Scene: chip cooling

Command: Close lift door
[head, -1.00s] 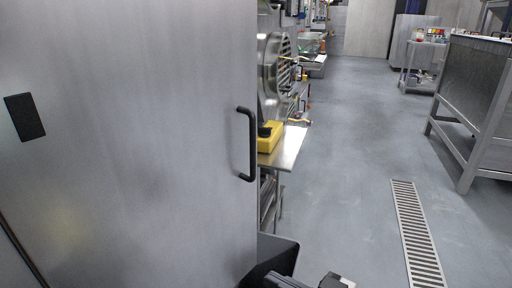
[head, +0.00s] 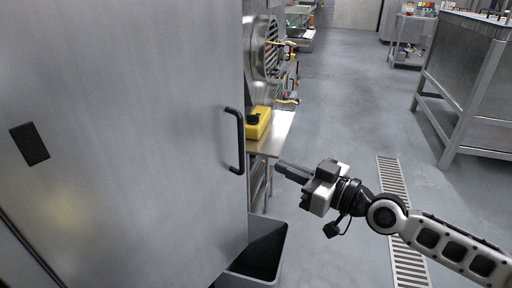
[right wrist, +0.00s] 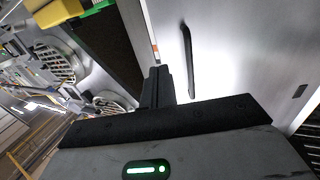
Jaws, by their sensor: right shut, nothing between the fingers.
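The lift door (head: 130,120) is a large grey metal panel filling the left of the head view. Its black bar handle (head: 237,140) stands upright near the door's right edge. In the right wrist view the door (right wrist: 235,50) is at the right, with the handle (right wrist: 188,60) just beyond my fingers. My right gripper (head: 279,168) is shut and empty, a little right of the handle's lower end and apart from it, pointing left. It also shows in the right wrist view (right wrist: 157,72). My left gripper is not in view.
A dark open bin (head: 262,255) stands on the floor by the door's lower right edge. A steel table (head: 275,135) with a yellow container (head: 258,122) is behind the door edge. Open floor with a drain grate (head: 392,180) lies to the right, before a metal bench (head: 465,80).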

